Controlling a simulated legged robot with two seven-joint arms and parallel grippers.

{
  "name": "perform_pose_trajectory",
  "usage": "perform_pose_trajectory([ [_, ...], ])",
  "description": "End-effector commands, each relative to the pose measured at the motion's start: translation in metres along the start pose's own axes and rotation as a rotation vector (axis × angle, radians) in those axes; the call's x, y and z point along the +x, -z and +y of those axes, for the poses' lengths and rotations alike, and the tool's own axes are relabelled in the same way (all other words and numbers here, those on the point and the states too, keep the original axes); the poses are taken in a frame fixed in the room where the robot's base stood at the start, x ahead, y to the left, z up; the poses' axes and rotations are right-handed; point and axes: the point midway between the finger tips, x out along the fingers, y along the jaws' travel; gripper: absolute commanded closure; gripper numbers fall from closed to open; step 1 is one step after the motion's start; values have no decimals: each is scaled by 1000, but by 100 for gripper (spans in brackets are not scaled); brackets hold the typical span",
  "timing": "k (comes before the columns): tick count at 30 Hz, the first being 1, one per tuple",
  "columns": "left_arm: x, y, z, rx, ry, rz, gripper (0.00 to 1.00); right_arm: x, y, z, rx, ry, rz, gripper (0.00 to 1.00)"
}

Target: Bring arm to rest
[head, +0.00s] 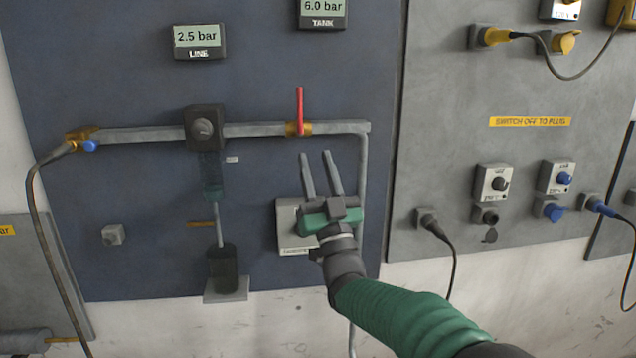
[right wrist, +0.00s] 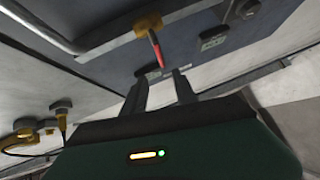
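My right gripper (head: 319,158) is in the head view, in front of the dark blue panel (head: 120,40), its fingers pointing up. The two fingers are apart with nothing between them. It is below the red valve handle (head: 300,108) on the grey pipe (head: 260,130) and overlaps a light box (head: 287,215) in the picture. In the right wrist view the two fingers (right wrist: 160,88) are spread, with the red handle (right wrist: 156,50) beyond them. My left gripper is in neither view.
Two displays read 2.5 bar (head: 198,40) and 6.0 bar (head: 322,10). A dark cylinder (head: 222,268) stands on a small bracket, lower centre. A grey panel with sockets (head: 440,100) is on the right. A hose (head: 38,210) hangs at left.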

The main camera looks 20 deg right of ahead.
Motion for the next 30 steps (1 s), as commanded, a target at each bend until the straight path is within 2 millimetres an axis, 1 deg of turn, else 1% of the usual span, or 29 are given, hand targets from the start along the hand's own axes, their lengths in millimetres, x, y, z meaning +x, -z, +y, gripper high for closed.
perform_pose_trajectory([
  [1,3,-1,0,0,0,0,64,-8,-1,0,0,0,0,66],
  [4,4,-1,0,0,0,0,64,-15,0,0,0,0,0,66],
  [18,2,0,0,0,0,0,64,-16,-1,0,0,0,-8,66],
  [20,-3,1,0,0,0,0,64,-16,-8,-3,2,1,-57,66],
  [22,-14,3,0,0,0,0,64,-23,-31,-10,6,3,-198,66],
  [23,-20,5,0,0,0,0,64,-31,-46,-13,7,5,-287,66],
  [24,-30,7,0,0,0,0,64,-47,-68,-20,9,9,-425,66],
  [26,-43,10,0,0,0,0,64,-84,-100,-28,8,16,-655,66],
  [27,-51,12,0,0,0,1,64,-116,-118,-33,6,21,-810,66],
  [29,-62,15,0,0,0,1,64,-170,-137,-40,1,31,-1030,66],
  [30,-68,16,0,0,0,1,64,-206,-144,-44,-2,38,-1169,66],
])
